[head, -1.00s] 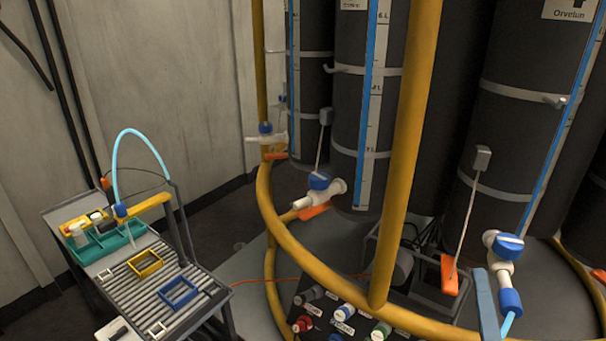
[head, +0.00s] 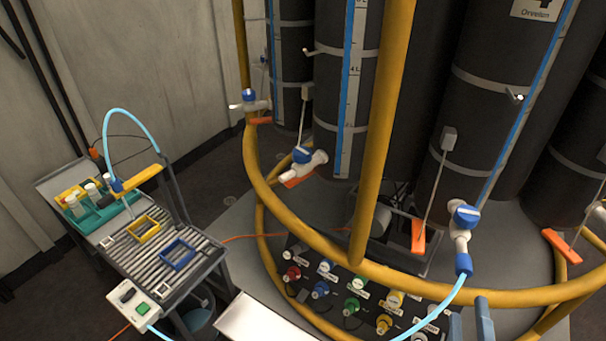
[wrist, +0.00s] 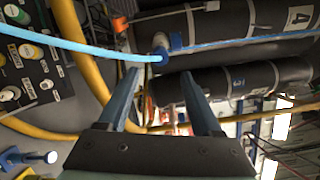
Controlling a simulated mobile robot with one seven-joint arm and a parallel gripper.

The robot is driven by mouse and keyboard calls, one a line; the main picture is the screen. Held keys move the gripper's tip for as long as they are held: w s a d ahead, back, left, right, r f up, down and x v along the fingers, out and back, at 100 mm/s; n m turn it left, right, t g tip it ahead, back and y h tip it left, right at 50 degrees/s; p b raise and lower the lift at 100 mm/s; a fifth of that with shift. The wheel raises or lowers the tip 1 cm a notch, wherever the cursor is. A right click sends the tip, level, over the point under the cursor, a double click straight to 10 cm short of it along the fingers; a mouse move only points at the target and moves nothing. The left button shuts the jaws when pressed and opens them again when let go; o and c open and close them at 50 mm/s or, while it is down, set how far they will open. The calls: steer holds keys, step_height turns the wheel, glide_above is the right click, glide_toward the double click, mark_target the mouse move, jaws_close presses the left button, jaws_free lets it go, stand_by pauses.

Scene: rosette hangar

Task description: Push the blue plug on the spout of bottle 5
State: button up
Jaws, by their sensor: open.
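Dark bottles stand in a yellow ring frame. In the wrist view one is labelled 4 (wrist: 300,17) and another 3 (wrist: 238,86); no 5 is readable. In the head view, the middle bottle (head: 333,100) has a white spout (head: 318,160) with a blue knob and no hose. The bottle to its right has a spout (head: 460,240) with a blue connector (head: 463,264) and a light-blue hose; the connector also shows in the wrist view (wrist: 159,53). My gripper (head: 470,322) is open at the lower right; in the wrist view its fingers (wrist: 160,80) hold nothing.
The yellow ring rail (head: 400,277) runs in front of the spouts. A dark panel (head: 330,292) holds several coloured connectors below it. A trolley (head: 150,245) with a teal tray (head: 90,222), frames and a hose stands at the left. Orange levers (head: 418,236) hang beneath the bottles.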

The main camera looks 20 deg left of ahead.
mark_target(464, 274)
steer(key=shift+w+d, duration=0.1)
steer(key=shift+w, duration=4.45)
jaws_close()
steer(key=shift+s, duration=0.15)
steer(key=shift+s, duration=2.9)
